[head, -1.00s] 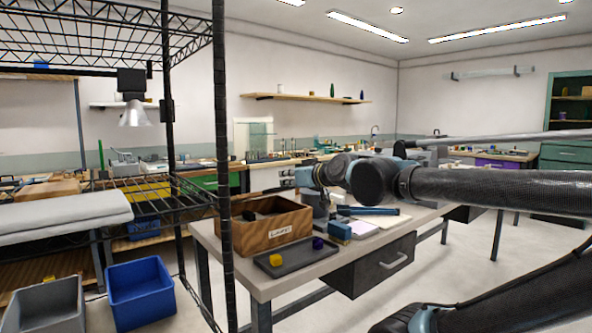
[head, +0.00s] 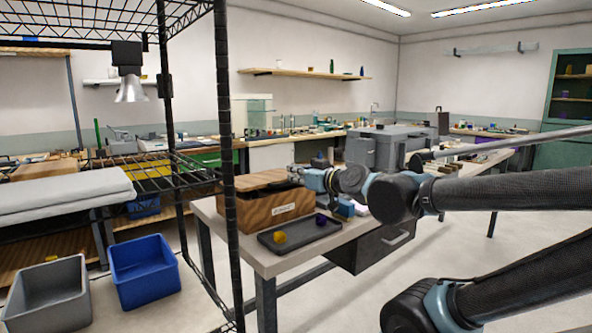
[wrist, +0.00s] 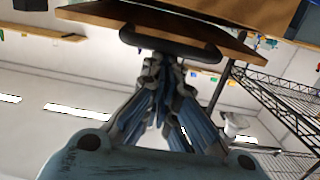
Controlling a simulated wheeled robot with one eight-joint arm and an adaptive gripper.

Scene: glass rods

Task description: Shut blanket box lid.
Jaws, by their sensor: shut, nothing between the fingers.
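The wooden blanket box (head: 262,213) stands on the table with a white label on its front. My gripper (head: 295,172) is at the right end of the lid. In the wrist view my gripper (wrist: 160,70) is shut and empty, its fingertips close by the handle; contact is unclear.
A dark tray (head: 300,236) with a yellow and a purple piece lies in front of the box. A black wire rack (head: 226,130) stands close at left. Blue (head: 143,270) and grey (head: 52,295) bins are at lower left. A grey case (head: 390,145) is behind my arm.

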